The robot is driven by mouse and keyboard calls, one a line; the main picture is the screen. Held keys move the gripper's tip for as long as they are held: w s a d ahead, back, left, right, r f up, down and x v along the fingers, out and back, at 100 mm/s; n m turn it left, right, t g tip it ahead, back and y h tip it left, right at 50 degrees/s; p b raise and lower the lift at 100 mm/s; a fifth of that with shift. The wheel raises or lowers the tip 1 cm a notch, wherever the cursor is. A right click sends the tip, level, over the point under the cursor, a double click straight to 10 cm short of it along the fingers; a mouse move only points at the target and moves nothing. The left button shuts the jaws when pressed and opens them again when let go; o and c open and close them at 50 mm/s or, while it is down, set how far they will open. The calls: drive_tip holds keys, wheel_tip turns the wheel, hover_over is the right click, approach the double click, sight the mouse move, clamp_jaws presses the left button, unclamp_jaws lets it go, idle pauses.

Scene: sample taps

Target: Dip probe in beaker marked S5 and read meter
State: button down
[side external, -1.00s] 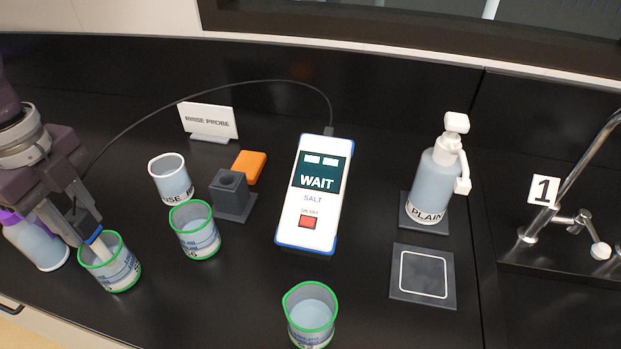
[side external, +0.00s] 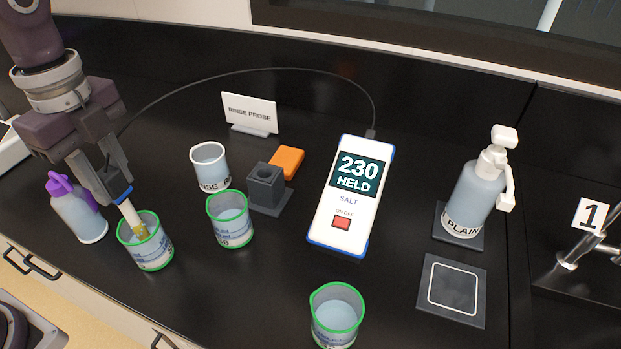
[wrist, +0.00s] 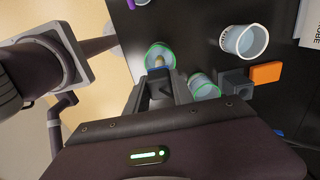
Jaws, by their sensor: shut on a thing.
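My gripper (side external: 114,188) is shut on the probe (side external: 130,212), a pale shaft with a blue collar and a yellowish lower end. The probe tilts slightly, and its lower end is inside the mouth of the leftmost green-rimmed beaker (side external: 152,262). I cannot tell whether the tip touches the liquid. That beaker's label is too small to read. In the wrist view the beaker (wrist: 152,60) lies just beyond my gripper (wrist: 160,78). The white and blue salt meter (side external: 345,205) shows "230 HELD". A dark cable runs from its top toward my gripper.
A second green-rimmed beaker (side external: 232,228) stands close right of the first, and a third (side external: 335,318) stands at the front. A rinse beaker (side external: 210,168), grey holder (side external: 266,185), orange block (side external: 288,160) and "RINSE PROBE" sign (side external: 249,112) are behind. A purple-capped bottle (side external: 80,220) is left; a "PLAIN" pump bottle (side external: 475,195) is right.

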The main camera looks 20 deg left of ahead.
drive_tip(key=shift+r, duration=2.65)
